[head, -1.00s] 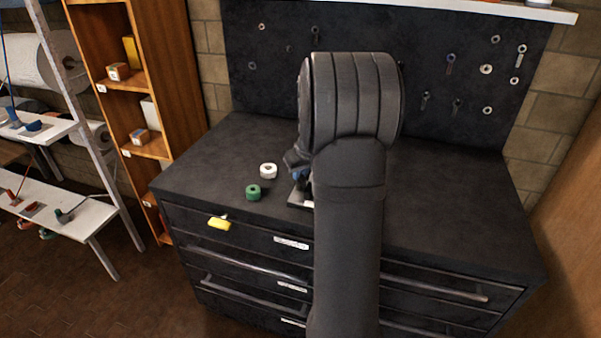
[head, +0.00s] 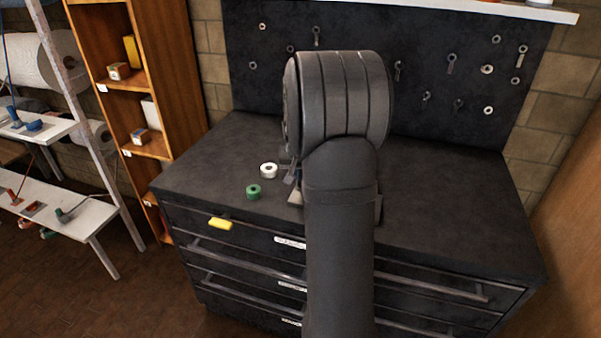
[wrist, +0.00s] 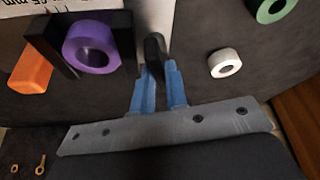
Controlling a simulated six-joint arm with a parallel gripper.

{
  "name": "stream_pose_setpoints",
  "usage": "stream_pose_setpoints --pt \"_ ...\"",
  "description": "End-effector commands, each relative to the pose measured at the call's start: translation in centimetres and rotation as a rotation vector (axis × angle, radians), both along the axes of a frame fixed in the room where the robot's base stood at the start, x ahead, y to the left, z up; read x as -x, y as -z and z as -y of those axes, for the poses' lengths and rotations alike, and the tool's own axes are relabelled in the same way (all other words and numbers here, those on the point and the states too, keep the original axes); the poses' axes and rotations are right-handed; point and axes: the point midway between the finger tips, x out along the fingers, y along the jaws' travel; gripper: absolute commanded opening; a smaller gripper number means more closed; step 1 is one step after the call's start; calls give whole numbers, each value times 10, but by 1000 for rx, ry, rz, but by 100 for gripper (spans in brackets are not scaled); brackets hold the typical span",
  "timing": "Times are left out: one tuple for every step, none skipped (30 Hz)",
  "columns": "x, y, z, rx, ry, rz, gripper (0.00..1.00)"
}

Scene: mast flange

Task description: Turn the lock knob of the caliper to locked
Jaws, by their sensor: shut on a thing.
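In the wrist view, my gripper (wrist: 158,84) reaches up with two blue fingers. They are closed on a dark, rounded knob (wrist: 154,46), taken to be the lock knob; its turn position cannot be read. The knob sits on a pale grey upright strip (wrist: 157,12), which looks like part of the caliper. The rest of the caliper is out of frame or hidden. In the head view, my arm covers the knob and nearly all of the gripper.
A purple ring (wrist: 91,46), an orange block (wrist: 30,72) and a white panel reading "65 mm" (wrist: 60,10) are left of the fingers. A white roll (head: 268,170) and a green roll (head: 253,191) stand on the dark bench top (head: 450,210). Its right side is clear.

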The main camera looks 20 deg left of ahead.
Motion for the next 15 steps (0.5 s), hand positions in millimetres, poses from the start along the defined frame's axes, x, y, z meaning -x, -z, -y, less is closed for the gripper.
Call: stream_pose_setpoints --pt "0 0 -1 2 40 1 0" --pt "0 0 -1 1 68 0 0" --pt "0 0 -2 1 107 1 0" --pt "0 0 -2 1 134 2 0" --pt "0 0 -2 0 163 1 0" --pt "0 0 -2 1 201 1 0" --pt "0 0 -2 2 230 1 0" --pt "0 0 -2 1 258 2 0" --pt "0 0 -3 1 296 1 0" --pt "0 0 -3 1 325 1 0" --pt "0 0 -3 1 354 2 0" --pt "0 0 -4 1 391 1 0" --pt "0 -1 -4 1 420 1 0" --pt "0 -1 -4 1 449 2 0" --pt "0 0 -4 1 488 1 0"
